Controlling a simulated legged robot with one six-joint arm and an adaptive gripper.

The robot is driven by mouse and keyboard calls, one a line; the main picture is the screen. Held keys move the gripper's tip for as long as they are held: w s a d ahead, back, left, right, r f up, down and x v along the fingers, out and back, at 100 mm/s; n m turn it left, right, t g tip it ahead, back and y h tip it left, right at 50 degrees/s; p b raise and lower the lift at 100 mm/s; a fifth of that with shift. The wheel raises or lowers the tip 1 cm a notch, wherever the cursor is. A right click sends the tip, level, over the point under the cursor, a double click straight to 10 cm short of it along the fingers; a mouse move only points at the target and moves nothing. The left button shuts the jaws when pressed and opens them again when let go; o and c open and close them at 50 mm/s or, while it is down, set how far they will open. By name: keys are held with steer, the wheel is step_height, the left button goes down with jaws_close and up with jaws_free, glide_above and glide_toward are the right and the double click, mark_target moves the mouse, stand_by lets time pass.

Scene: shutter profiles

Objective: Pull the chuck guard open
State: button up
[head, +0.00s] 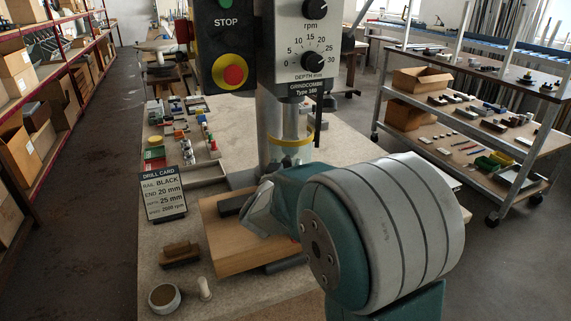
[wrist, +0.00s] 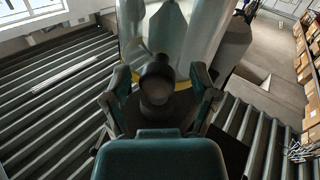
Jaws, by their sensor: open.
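The chuck guard (wrist: 185,35) is a clear, curved shield with a yellow lower edge, at the top middle of the wrist view. In the head view its yellow rim (head: 290,138) shows around the drill spindle below the press head, and my arm hides what is lower. My gripper (wrist: 158,76) is open, with one finger on each side of a dark round knob (wrist: 155,88). The knob sits between the fingers in the picture, below the guard. I cannot tell whether the fingers touch it. In the head view my gripper (head: 262,212) is partly hidden behind my wrist.
A wooden board (head: 228,245) lies on the bench under my gripper. A drill card (head: 163,195), a wooden block (head: 180,254) and a round cup (head: 166,297) stand on the left. The drill press head (head: 302,40) with dials and a stop button (head: 233,75) rises above.

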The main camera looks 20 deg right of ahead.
steer(key=shift+c, duration=0.3)
jaws_close()
steer(key=shift+s+d, duration=0.1)
steer(key=shift+d, duration=0.05)
